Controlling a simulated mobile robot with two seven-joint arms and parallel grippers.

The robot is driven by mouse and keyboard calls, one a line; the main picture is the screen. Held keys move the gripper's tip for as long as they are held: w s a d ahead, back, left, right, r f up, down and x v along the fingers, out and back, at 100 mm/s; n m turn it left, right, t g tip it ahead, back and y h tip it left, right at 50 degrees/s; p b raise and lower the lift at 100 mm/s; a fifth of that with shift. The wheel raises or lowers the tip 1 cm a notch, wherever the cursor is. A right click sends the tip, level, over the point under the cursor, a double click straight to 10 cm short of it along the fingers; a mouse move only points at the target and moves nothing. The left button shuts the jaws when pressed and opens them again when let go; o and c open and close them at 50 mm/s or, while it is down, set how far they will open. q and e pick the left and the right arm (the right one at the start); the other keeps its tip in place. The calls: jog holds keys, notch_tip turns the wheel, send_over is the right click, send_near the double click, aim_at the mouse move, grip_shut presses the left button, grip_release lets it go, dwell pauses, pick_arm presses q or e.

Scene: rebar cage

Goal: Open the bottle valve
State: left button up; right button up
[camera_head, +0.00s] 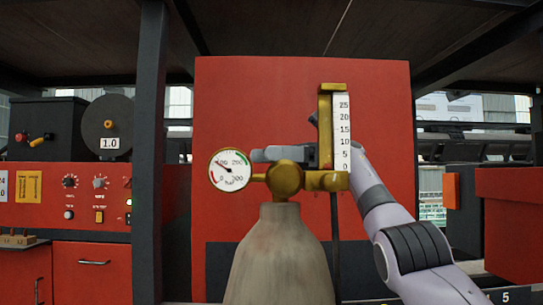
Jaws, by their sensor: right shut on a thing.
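The grey gas bottle (276,262) stands upright in the middle of the head view. On its top sits the brass valve (285,180), with a round pressure gauge (230,170) on its left and a brass flow meter (325,115) with a white scale on its right. My right arm comes in from the right, behind the flow meter. My right gripper (268,154) reaches left just above and behind the brass valve body and is shut on the valve. The held part is hidden behind the brass fittings. My left gripper is not in view.
A red panel (240,100) stands behind the bottle. A dark post (149,150) rises left of it, with a red control cabinet (40,190) and a reel (108,126) beyond. A red box (512,225) is at right. Dark roof beams cross above.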

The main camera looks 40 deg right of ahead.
jog(key=o, duration=1)
jog(key=shift+c, duration=0.2)
jog(key=shift+w+d+m+t+h, duration=0.15)
jog(key=shift+m+t+h, duration=0.65)
jog(key=shift+m+t, duration=0.65)
